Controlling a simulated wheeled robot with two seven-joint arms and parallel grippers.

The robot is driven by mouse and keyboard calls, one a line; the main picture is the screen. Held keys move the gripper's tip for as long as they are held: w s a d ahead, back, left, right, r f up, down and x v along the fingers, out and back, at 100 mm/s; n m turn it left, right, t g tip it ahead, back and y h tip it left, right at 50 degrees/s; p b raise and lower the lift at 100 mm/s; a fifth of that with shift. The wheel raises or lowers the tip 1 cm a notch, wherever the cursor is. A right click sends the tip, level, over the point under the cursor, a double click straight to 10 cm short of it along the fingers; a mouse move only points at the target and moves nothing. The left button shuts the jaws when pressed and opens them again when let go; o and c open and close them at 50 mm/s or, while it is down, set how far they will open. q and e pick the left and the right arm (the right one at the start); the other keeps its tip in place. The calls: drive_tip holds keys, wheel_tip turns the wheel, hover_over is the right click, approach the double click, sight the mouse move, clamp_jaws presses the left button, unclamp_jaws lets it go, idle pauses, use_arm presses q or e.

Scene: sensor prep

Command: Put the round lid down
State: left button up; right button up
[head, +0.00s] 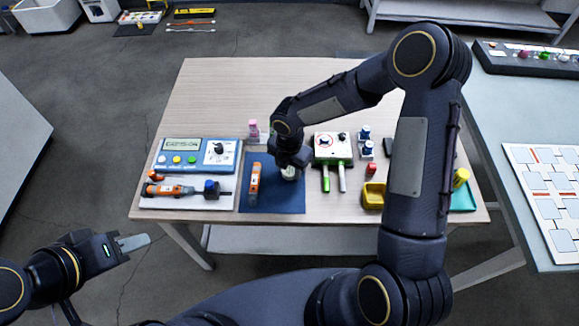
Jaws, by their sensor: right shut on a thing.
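My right gripper (291,165) points down over the blue mat (275,202) on the wooden table. It is shut on the round lid, which is mostly hidden by the fingers and wrist. A small pale round thing (290,176) shows just below the fingertips; I cannot tell whether it is the lid or a container under it. An orange and grey tool (254,184) lies on the mat to the left of the gripper. My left gripper (134,243) is off the table's front left, away from the objects; its finger gap cannot be made out.
A blue meter (195,154) and a tray with an orange tool (170,190) stand at left. A pink-capped bottle (254,132) is behind the mat. A white box (332,148), green and white-handled tools, and a yellow bin (373,196) are at right. The table's back is clear.

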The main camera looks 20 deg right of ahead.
drive_tip(key=shift+f, duration=0.2)
drive_tip(key=o, duration=0.8)
drive_tip(key=shift+c, duration=0.2)
drive_tip(key=shift+r, duration=0.2)
